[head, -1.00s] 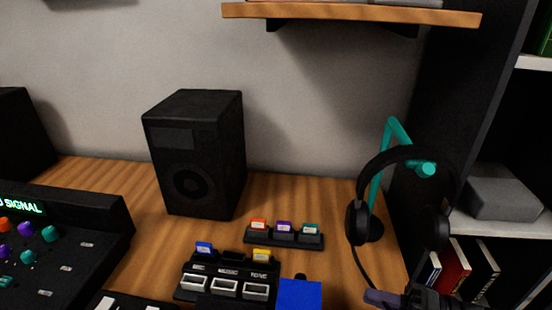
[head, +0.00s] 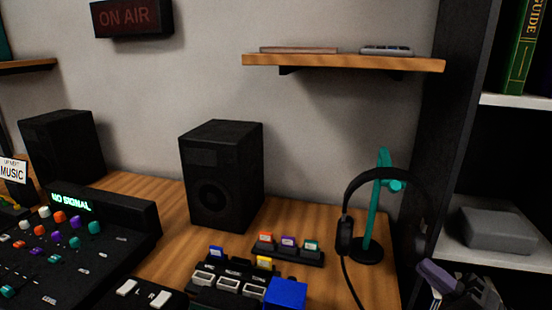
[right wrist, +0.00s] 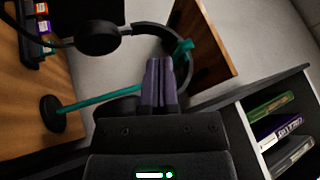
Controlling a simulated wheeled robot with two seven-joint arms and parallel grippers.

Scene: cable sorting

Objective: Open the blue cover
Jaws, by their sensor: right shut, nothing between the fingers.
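The blue cover (head: 286,293) is a box-like blue block at the bottom of the head view. It sits at the right end of a black switch panel (head: 228,286) with several pale switches. It looks closed, and what lies under it is hidden. My right gripper (head: 437,276) is at the lower right of the head view, well to the right of the cover and near the shelf unit. In the right wrist view its purple fingers (right wrist: 158,82) are together with nothing between them. The cover does not show there. My left gripper is out of view.
Black headphones (head: 345,235) hang on a teal stand (head: 374,225) between the cover and my right gripper, their cable hanging down. A rack of coloured cartridges (head: 286,255) lies behind the panel. A speaker (head: 222,175), a mixer (head: 75,240) and a shelf unit (head: 490,250) stand around.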

